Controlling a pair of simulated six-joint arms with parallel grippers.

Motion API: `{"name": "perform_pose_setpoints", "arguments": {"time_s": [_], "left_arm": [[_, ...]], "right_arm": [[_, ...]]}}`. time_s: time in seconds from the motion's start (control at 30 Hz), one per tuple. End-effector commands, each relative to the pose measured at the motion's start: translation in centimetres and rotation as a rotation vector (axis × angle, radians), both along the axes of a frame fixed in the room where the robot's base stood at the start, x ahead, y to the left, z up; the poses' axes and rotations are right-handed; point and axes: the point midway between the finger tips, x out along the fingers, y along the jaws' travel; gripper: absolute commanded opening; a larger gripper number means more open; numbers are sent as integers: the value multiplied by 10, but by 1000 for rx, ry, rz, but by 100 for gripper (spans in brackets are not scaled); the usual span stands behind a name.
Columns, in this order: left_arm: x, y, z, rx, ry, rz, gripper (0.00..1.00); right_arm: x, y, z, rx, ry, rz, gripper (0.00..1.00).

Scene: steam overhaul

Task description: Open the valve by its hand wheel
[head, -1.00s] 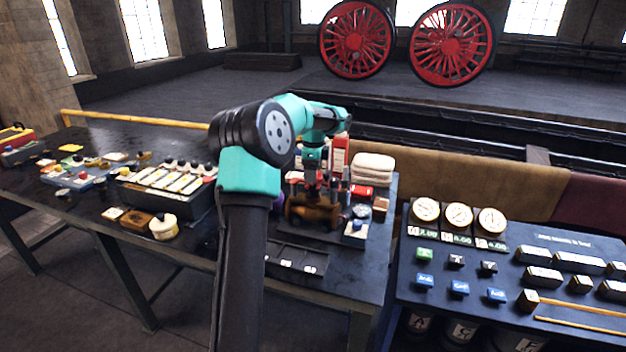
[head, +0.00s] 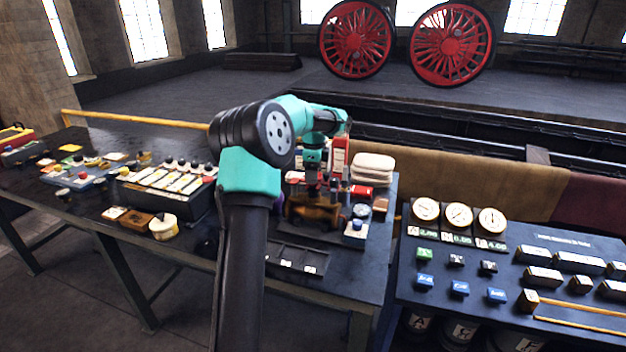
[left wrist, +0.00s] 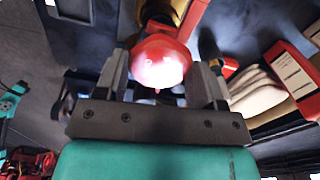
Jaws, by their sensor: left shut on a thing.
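The valve has a brass-brown body (head: 313,208) on the dark bench in the head view. Its red hand wheel (left wrist: 158,62) shows large between my fingers in the left wrist view, with a bright glare on it. My left gripper (head: 315,183) points down over the valve from above. In the left wrist view its fingers (left wrist: 160,78) stand on either side of the red wheel and are shut on it. The arm and gripper hide part of the valve in the head view. My right gripper is not in view.
A gauge panel (head: 458,215) stands farther right. A long box of labelled keys (head: 165,190) lies left.

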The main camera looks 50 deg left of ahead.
Motion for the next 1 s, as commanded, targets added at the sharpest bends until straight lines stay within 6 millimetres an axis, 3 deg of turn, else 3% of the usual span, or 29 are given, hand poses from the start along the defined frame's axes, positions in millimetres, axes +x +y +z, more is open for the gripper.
{"name": "perform_pose_setpoints", "arguments": {"time_s": [0.5, 1.0], "left_arm": [[0, 0, 1, 1, -1, 438, 36], [0, 0, 1, 1, -2, 537, 36]], "right_arm": [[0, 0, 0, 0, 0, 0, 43], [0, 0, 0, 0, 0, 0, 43]]}}
